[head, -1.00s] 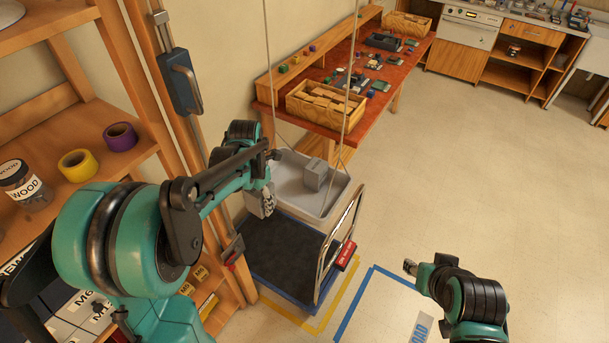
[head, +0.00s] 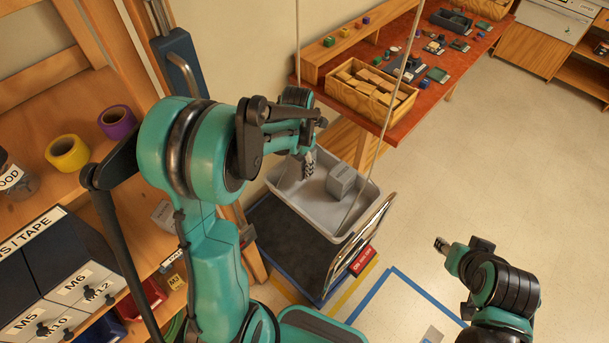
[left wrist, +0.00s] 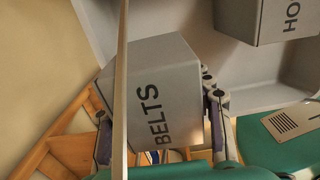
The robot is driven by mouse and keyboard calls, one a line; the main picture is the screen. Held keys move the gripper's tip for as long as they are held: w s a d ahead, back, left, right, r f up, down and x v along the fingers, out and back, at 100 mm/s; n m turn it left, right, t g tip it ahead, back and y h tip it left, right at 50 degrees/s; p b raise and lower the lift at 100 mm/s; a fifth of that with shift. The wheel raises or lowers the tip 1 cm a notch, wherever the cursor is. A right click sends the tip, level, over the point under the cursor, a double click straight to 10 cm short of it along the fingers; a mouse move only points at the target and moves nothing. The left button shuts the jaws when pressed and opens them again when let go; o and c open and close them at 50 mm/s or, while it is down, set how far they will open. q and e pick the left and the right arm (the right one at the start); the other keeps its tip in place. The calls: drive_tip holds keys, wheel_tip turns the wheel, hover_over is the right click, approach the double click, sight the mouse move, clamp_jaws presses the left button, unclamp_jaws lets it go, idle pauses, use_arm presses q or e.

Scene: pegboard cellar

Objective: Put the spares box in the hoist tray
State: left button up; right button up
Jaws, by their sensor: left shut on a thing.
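The hoist tray (head: 312,207) is a grey open tub hung on thin cables over a dark cart. A grey box (head: 341,182) stands inside it; its partly cut-off label in the left wrist view starts "HO" (left wrist: 262,18). My left gripper (head: 308,165) is over the tray's back left part, left of that box. In the left wrist view my left gripper (left wrist: 160,128) is shut on a grey box marked BELTS (left wrist: 170,75), tilted in that picture. The head view mostly hides this held box. My right gripper (head: 441,244) is small, over the floor; its fingers are unclear.
The cart (head: 283,232) has a metal handle at the right. A red bench (head: 402,127) with a wooden crate of boxes (head: 343,101) stands behind. A shelf with tape rolls (head: 68,153) is at left. The right floor is clear.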

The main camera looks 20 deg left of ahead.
use_arm(q)
drive_tip(key=shift+w+f, duration=0.1)
drive_tip(key=shift+f, duration=0.7)
wheel_tip(320, 180, down, 2)
drive_tip(key=shift+f+b, duration=0.2)
drive_tip(key=shift+b, duration=0.15)
drive_tip(key=shift+f, duration=0.3)
drive_tip(key=shift+f, duration=0.15)
drive_tip(key=o, duration=1)
